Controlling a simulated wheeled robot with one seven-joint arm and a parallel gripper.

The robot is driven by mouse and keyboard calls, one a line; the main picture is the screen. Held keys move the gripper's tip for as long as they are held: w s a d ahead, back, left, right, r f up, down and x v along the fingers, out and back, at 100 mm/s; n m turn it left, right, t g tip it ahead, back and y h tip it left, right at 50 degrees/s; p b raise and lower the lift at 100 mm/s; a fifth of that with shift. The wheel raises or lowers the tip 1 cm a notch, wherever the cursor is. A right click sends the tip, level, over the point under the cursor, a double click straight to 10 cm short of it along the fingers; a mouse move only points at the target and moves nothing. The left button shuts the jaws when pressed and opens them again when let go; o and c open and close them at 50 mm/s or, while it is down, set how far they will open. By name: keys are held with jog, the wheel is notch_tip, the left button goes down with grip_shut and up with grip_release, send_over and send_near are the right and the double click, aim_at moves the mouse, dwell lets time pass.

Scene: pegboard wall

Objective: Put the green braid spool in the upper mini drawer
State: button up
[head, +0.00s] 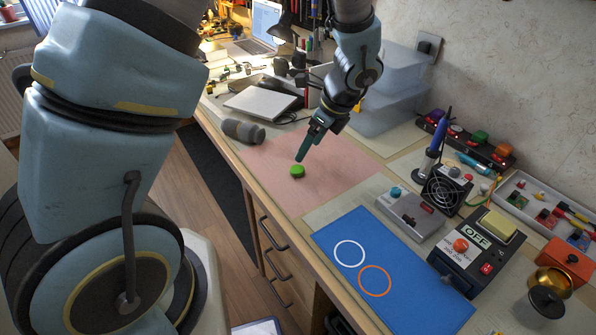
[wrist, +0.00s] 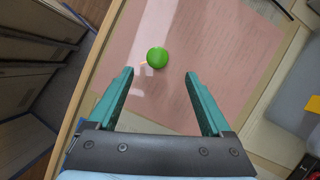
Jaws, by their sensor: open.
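The green braid spool (head: 297,171) is a small round green piece lying on the pink mat (head: 335,178) near the bench's front edge. In the wrist view the spool (wrist: 157,57) lies ahead of the fingertips, roughly centred between them. My gripper (head: 301,158) is above the mat close to the spool, and the wrist view shows its two green fingers (wrist: 160,76) spread apart with nothing between them. The bench front has drawers with dark handles (head: 272,234); they look shut. I cannot tell which drawer is the upper mini drawer.
A blue mat (head: 420,275) with white and orange rings lies to the right. A grey cylinder (head: 243,131) lies left of the pink mat. Clear boxes (head: 385,105) stand behind.

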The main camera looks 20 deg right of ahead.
aim_at(298, 168)
jog(key=shift+s+p+x, duration=0.15)
jog(key=shift+p+x, duration=0.15)
jog(key=shift+x, duration=1.6)
jog(key=shift+s+p+x, duration=0.15)
jog(key=shift+p+x, duration=0.1)
jog(key=shift+x, duration=1.7)
jog(key=shift+a, duration=0.15)
grip_shut()
